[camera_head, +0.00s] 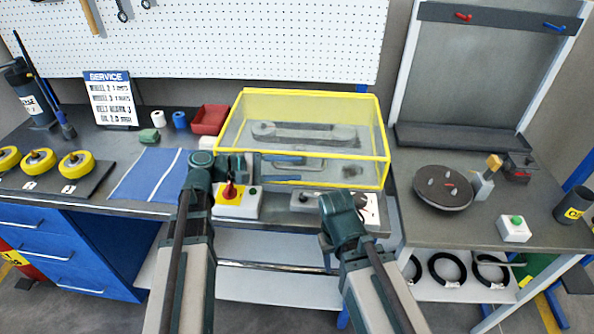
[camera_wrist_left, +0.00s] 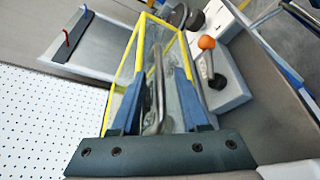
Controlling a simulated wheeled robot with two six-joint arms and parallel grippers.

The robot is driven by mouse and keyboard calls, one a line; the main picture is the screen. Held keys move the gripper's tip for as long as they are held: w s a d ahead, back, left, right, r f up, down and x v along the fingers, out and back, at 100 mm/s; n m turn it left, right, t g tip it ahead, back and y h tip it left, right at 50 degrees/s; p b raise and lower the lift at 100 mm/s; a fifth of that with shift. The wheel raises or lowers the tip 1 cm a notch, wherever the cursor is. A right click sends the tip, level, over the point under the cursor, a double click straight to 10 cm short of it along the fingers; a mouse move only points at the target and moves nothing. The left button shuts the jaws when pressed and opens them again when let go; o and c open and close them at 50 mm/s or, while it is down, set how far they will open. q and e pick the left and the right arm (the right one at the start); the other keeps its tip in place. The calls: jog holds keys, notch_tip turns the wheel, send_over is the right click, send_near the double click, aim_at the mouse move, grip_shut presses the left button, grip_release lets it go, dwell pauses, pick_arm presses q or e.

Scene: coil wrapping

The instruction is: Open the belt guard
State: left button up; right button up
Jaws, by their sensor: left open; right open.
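The belt guard (camera_head: 385,140) is a clear box with a yellow frame, sitting closed over a belt and pulleys in the head view. Its yellow frame also shows in the left wrist view (camera_wrist_left: 124,78). My left gripper (camera_head: 302,169) is at the guard's front face. Its blue fingers are open in the left wrist view (camera_wrist_left: 158,75), with a bent metal handle (camera_wrist_left: 158,95) between them. I cannot tell whether a finger touches it. My right gripper (camera_head: 343,212) is lower, in front of the guard's right part. Its fingers are hard to make out.
A yellow panel with a red knob (camera_head: 230,191) stands at the front left of the guard. A lever with an orange knob (camera_wrist_left: 206,43) is beside the guard. A red bin (camera_head: 209,119) stands left of it. A round dark plate (camera_head: 442,188) lies on the right table.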

pick_arm(q)
jog(key=shift+x, duration=0.9)
grip_shut()
dwell(0.9)
